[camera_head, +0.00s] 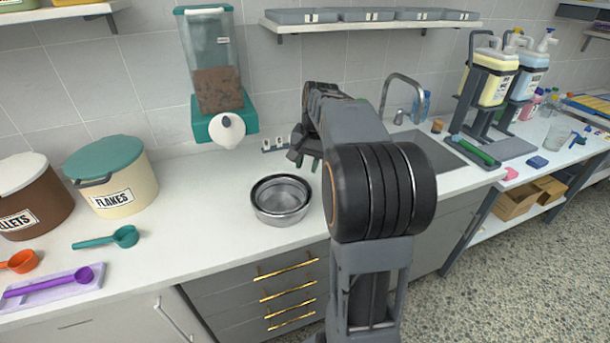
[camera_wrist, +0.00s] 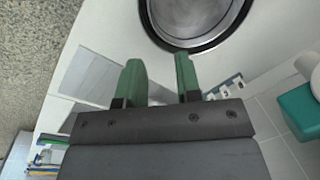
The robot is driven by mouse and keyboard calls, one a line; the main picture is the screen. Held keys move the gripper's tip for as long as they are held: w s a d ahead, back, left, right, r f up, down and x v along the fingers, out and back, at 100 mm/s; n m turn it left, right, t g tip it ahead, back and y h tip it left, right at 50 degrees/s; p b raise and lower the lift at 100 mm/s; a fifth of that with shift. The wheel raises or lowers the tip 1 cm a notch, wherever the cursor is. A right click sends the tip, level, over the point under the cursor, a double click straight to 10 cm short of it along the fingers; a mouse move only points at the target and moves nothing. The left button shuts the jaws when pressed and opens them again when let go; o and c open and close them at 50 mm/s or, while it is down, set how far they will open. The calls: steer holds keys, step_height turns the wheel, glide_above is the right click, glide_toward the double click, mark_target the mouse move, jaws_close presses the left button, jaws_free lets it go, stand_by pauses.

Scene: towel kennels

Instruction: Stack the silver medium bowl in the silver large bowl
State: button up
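Two silver bowls are nested on the white counter in the head view. The silver medium bowl (camera_head: 281,194) sits inside the silver large bowl (camera_head: 279,217), which has a dark rim. In the wrist view, the inner bowl (camera_wrist: 195,18) shows within the large bowl's dark rim (camera_wrist: 163,42), cut off by the top edge. My gripper (camera_head: 304,161) is behind and slightly right of the bowls, apart from them. In the wrist view my gripper (camera_wrist: 159,63) has its two green fingers spread with nothing between them.
A teal-lidded flakes bin (camera_head: 112,178), a teal scoop (camera_head: 118,238) and a purple scoop (camera_head: 62,283) are to the left. A wall dispenser (camera_head: 217,90) hangs behind the bowls. The sink and faucet (camera_head: 403,90) are to the right.

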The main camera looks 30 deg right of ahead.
steer(key=s+a+f+n+t, duration=0.1)
steer(key=s+a+f+n, duration=0.2)
steer(key=s+a, duration=0.4)
steer(key=s+a+f+n+t+h, duration=0.1)
steer(key=s+a+f+n, duration=0.2)
steer(key=s+a+n, duration=0.3)
steer(key=s+a, duration=0.2)
steer(key=a, duration=0.2)
steer(key=shift+s+n, duration=0.3)
steer(key=shift+f, duration=0.1)
steer(key=shift+r+p, duration=0.55)
steer(key=shift+r, duration=0.1)
